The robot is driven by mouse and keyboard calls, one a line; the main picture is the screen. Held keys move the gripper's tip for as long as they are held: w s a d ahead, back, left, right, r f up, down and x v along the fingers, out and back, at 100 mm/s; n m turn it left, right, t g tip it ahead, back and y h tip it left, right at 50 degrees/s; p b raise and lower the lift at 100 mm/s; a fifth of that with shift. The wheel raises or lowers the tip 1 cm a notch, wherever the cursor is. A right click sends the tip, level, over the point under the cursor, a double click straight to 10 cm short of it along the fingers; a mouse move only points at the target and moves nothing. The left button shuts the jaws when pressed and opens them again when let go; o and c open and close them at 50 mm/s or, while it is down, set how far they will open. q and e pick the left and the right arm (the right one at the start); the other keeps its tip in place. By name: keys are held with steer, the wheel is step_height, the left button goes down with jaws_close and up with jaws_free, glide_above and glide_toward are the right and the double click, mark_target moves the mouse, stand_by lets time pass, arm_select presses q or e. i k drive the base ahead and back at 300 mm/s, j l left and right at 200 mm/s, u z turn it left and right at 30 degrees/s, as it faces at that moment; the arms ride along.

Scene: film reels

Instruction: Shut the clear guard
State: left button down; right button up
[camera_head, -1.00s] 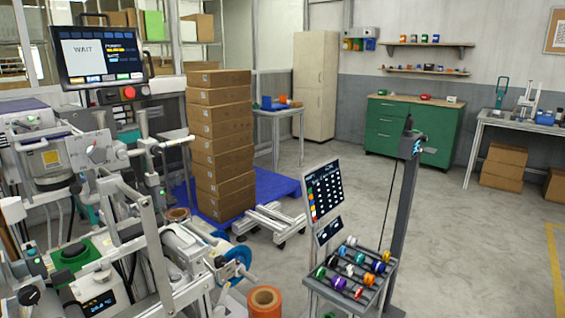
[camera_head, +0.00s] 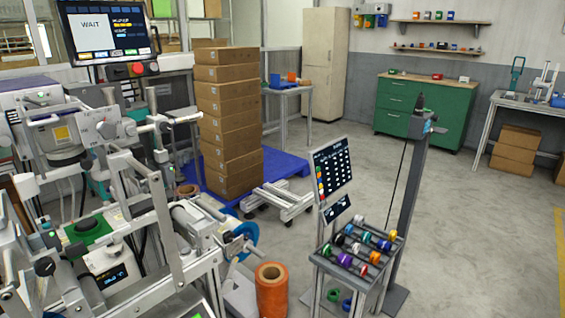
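The film machine (camera_head: 110,150) fills the left of the head view, with its screen (camera_head: 108,30) reading "WAIT". Grey metal bars (camera_head: 165,235) form an angled frame at the machine's front. I cannot make out a clear panel in this frame, so I cannot tell which part is the clear guard or whether it is open or shut. Neither of my grippers shows in the view.
An orange film roll (camera_head: 271,291) stands on the floor right of the machine. A rack of coloured spools (camera_head: 357,250) with a label board (camera_head: 332,172) stands beyond it. Stacked cartons (camera_head: 228,125) sit on a blue pallet (camera_head: 285,168).

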mark_target(75, 104)
steer(key=u, duration=1.3)
